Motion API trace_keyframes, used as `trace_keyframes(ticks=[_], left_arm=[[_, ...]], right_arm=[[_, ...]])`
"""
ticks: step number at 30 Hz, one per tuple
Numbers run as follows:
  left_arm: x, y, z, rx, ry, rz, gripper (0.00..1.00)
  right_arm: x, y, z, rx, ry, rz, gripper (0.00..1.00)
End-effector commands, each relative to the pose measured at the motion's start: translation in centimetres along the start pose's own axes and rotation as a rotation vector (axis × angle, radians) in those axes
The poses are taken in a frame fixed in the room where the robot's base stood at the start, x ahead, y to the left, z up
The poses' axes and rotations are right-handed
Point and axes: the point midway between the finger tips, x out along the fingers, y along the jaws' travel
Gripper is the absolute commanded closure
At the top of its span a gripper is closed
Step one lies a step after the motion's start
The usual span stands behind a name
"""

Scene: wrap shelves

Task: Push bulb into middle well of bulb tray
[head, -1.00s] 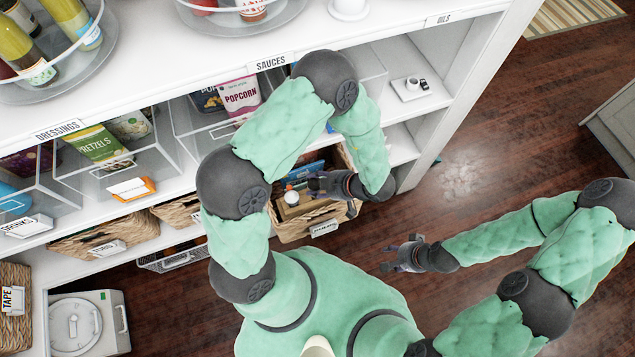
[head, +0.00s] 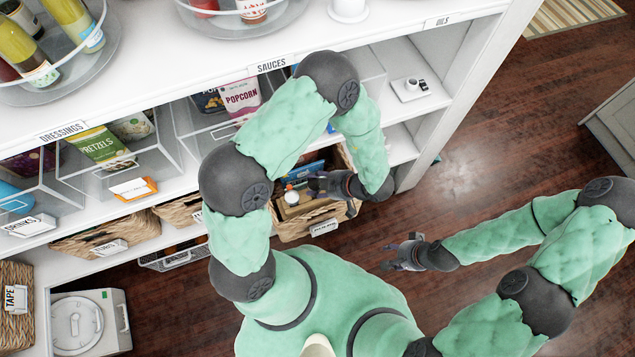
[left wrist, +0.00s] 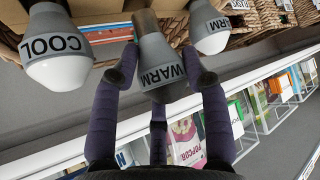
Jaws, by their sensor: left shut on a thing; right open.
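My left gripper (head: 322,186) is over the basket on the low shelf. The tan bulb tray (head: 298,208) lies in the basket, partly hidden by my gripper. I cannot tell how deep the held bulb's base sits in the middle well. My right gripper (head: 395,258) is open and empty above the floor.
The woven basket (head: 285,232) stands under the shelf boards, with a blue item (head: 305,170) behind the tray. Clear bins with a popcorn bag (head: 240,97) and a pretzels bag (head: 100,145) are on the shelf left of it. The wooden floor (head: 470,200) is clear at right.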

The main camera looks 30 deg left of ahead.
Motion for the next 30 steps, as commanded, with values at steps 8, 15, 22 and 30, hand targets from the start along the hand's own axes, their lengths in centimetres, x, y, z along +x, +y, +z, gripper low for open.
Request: trace_keyframes(ticks=[8, 15, 22, 30], left_arm=[[0.03, -0.01, 0.03, 0.0, 0.0, 0.0, 0.79], [0.02, -0.01, 0.02, 0.0, 0.0, 0.0, 0.79], [-0.04, -0.03, -0.04, 0.0, 0.0, -0.001, 0.79], [-0.01, -0.03, 0.0, 0.0, 0.0, 0.0, 0.79]], right_arm=[[-0.01, 0.0, 0.0, 0.0, 0.0, 0.0, 0.51], [-0.03, -0.01, 0.0, 0.0, 0.0, 0.0, 0.51], [-0.46, -0.16, 0.02, 0.0, 0.0, 0.0, 0.51], [-0.94, -0.33, 0.04, 0.0, 0.0, 0.0, 0.51]])
